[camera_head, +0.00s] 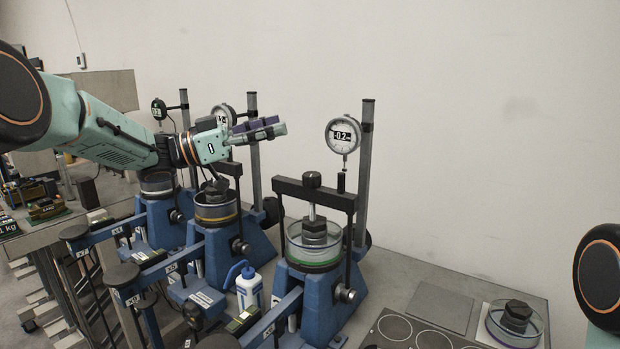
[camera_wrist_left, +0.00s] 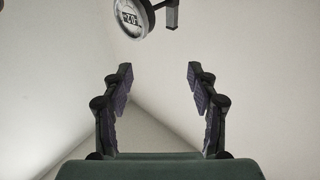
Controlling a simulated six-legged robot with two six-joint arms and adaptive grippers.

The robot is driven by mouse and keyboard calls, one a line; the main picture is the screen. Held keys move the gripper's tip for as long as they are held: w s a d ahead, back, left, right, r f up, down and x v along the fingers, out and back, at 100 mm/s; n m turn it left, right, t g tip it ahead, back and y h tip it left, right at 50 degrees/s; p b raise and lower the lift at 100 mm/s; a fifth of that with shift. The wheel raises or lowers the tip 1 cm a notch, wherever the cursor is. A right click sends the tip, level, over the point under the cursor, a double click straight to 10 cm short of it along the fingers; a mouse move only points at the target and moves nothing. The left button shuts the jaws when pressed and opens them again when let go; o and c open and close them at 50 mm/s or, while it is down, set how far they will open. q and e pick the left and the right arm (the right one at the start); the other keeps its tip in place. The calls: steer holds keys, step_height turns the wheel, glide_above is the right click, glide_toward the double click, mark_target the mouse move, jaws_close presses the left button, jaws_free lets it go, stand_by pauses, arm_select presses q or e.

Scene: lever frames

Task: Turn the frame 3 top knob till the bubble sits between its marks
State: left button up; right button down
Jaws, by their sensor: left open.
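Three blue lever frames stand in a row. The nearest, at the right, is probably frame 3 (camera_head: 318,292), though I cannot read a number on it. A dark round top knob (camera_head: 312,180) sits on its crossbar, above a clear cell with a green ring. I cannot make out a bubble or its marks. My left gripper (camera_head: 272,129) is open and empty, in the air left of and above that knob, apart from it. In the left wrist view its two padded fingers (camera_wrist_left: 159,82) are spread with only wall and floor between them. My right gripper is out of view.
A round dial gauge (camera_head: 343,135) on a post (camera_head: 365,160) stands behind the right frame; a dial (camera_wrist_left: 131,16) also shows in the left wrist view. A white-and-blue bottle (camera_head: 249,289) stands between the frames. A lidded dish (camera_head: 515,322) sits at lower right.

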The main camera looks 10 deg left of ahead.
mark_target(304, 176)
arm_select(q)
steer(key=f+n+t+y, duration=0.1)
steer(key=f+y, duration=0.1)
steer(key=f, duration=0.1)
steer(key=d+f+n+t+y, duration=0.1)
steer(key=f, duration=0.3)
steer(key=d+f+n+t+y, duration=0.1)
steer(key=f+n+y, duration=0.1)
steer(key=f, duration=0.1)
steer(key=shift+s+d+f+t+y, duration=0.15)
steer(key=shift+f+t+y, duration=0.15)
steer(key=shift+f+t, duration=0.1)
steer(key=x, duration=0.6)
steer(key=shift+d+p, duration=0.15)
steer(key=shift+p, duration=0.15)
steer(key=shift+w+d, duration=0.2)
steer(key=shift+w, duration=0.1)
steer(key=shift+a, duration=0.1)
